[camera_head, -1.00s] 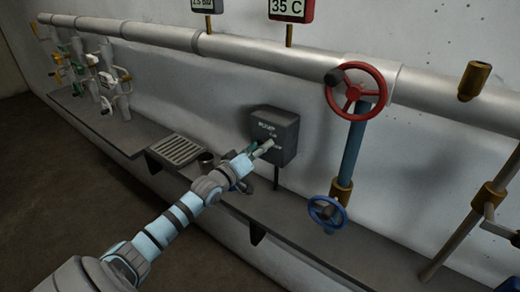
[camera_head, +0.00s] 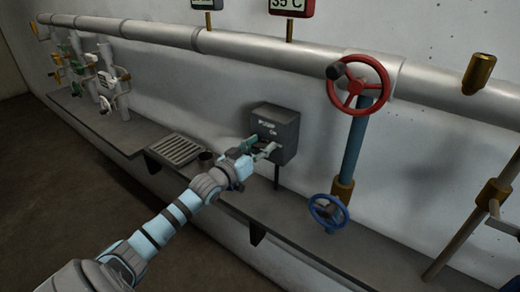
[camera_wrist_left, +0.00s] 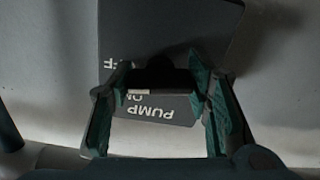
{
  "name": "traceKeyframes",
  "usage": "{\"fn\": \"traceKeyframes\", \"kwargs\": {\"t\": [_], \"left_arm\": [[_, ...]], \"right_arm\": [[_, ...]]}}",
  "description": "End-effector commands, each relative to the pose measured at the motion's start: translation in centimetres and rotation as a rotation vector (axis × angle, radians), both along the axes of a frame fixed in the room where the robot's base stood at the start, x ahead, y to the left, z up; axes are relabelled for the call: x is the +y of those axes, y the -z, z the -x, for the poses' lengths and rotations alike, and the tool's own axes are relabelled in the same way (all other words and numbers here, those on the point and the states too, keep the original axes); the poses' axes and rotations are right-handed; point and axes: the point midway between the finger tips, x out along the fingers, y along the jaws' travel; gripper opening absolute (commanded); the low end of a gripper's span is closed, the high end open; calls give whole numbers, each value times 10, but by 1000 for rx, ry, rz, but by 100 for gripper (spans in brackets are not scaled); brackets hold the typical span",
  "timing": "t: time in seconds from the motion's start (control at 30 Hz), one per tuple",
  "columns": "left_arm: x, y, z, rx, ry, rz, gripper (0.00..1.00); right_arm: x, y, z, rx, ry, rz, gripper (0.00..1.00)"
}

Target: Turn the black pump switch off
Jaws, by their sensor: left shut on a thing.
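The switch's exact angle is hard to tell. My right gripper is not in view.
A red valve wheel (camera_head: 357,87) and a blue valve wheel (camera_head: 328,210) stand right of the box. A large pipe (camera_head: 240,48) runs above it.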

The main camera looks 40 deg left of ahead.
Motion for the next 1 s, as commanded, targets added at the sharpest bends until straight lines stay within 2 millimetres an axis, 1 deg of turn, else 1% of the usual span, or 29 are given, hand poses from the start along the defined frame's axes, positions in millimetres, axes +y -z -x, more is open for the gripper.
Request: {"fn": "traceKeyframes", "kwargs": {"t": [0.2,0.4,0.9,0.93,1.0], "left_arm": [[0,1,0,5,-1,-126,17],[0,1,0,6,0,-190,17],[0,1,0,8,-1,-213,17],[0,1,0,8,-1,-212,49],[0,1,0,7,-1,-212,60]], "right_arm": [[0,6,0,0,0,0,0],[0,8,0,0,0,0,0],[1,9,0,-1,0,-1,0],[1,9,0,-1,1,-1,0],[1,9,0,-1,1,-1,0]]}}
